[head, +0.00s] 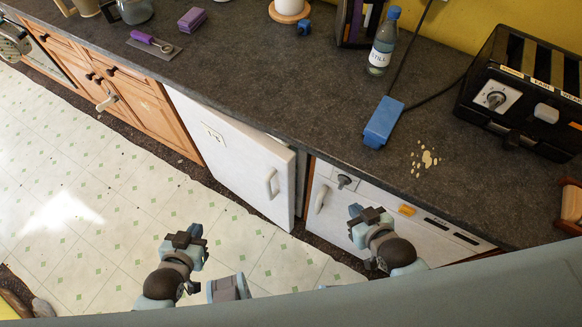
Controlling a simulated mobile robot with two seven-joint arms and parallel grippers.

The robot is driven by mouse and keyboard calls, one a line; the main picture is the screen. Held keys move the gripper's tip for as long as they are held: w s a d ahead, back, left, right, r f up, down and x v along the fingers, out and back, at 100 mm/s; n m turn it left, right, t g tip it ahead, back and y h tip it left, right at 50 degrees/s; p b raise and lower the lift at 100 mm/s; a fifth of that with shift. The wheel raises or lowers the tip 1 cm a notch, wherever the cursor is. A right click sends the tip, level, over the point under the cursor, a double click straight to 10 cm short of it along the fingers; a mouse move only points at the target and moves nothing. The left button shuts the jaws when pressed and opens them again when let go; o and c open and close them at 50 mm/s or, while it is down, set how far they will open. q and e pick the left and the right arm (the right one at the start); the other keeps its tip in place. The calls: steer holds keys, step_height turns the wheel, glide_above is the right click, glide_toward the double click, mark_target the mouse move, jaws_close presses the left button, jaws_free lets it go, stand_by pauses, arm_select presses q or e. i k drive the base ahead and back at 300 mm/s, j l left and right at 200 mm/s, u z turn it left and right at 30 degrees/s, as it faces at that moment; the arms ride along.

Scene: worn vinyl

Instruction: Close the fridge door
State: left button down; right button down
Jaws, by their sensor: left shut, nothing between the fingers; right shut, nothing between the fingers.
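The white fridge door (232,150) is under the dark worktop, left of the white appliance. Its right edge stands out a little from the cabinet front, with a narrow gap beside it, so it looks slightly ajar. Its white handle (272,184) is near that right edge. My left gripper (187,238) is shut and empty, over the floor in front of the door and apart from it. My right gripper (368,214) is shut and empty, in front of the white appliance, right of the fridge door.
The white appliance (385,215) has a knob and a handle. Wooden cabinets (130,95) stand left of the fridge. On the worktop (300,90) are a bottle (383,45), a blue box (383,122), a toaster (525,95) and a spill (425,157). The tiled floor (110,190) is mostly clear.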

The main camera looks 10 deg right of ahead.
mark_target(259, 169)
steer(key=i+j+z, duration=0.1)
steer(key=j+z, duration=1.05)
steer(key=j, duration=0.35)
steer(key=k+j+z, duration=0.15)
steer(key=j, duration=0.8)
steer(key=k+j, duration=0.15)
steer(key=j, duration=0.7)
steer(key=k+j+z, duration=0.1)
steer(key=j, duration=0.35)
